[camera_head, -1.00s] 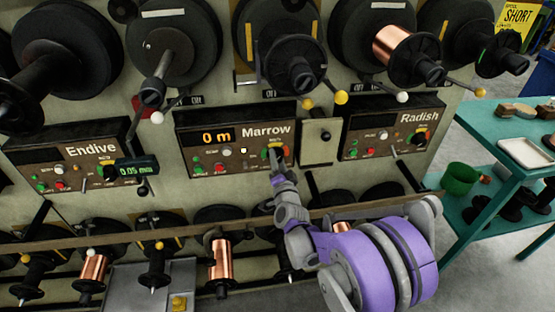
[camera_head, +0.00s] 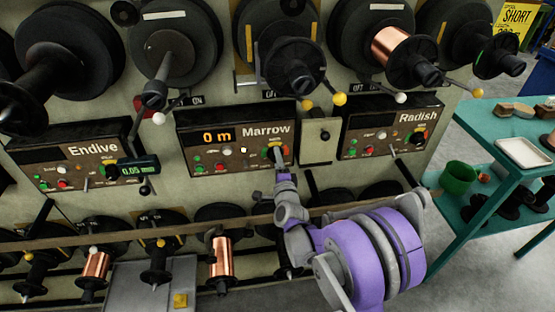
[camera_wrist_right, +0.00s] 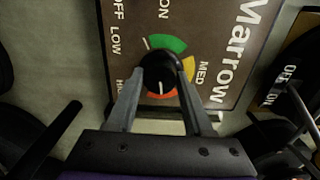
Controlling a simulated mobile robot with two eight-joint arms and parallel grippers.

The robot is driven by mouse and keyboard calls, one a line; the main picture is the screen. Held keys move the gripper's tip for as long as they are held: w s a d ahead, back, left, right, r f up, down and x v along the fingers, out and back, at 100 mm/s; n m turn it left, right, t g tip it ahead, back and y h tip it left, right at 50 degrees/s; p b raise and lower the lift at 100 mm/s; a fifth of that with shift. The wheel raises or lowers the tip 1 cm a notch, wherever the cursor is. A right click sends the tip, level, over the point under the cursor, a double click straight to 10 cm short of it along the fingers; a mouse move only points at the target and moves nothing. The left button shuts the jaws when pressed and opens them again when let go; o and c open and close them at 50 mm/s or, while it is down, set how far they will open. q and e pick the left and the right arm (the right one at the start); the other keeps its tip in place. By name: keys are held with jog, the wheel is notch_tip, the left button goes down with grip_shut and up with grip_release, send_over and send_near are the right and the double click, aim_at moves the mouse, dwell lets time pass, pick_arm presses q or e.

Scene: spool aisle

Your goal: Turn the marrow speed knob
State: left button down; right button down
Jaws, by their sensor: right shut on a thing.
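The Marrow panel (camera_head: 215,158) is a dark brown box in the middle of the head view, with an orange display reading 0 m. Its round black speed knob (camera_wrist_right: 158,70) is near the panel's right end, ringed by green, yellow and orange-red arcs. A small white mark shows on the knob's side by the orange-red arc. My right gripper (camera_wrist_right: 160,74) is shut on the knob, with one finger on each side of it. In the head view my right gripper (camera_head: 278,156) covers most of the knob. My left gripper is not in view.
The Endive panel (camera_head: 75,160) stands left and the Radish panel (camera_head: 385,132) right. Large black spools and levers jut out above. A rail (camera_head: 150,232) and copper spools (camera_head: 221,255) lie below. A teal table (camera_head: 490,130) stands at the right.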

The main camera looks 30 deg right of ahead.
dwell(0.4)
jog(key=shift+c, duration=1.5)
grip_release()
jog(key=v, duration=1)
jog(key=shift+s+a, duration=0.15)
jog(key=shift+s, duration=0.25)
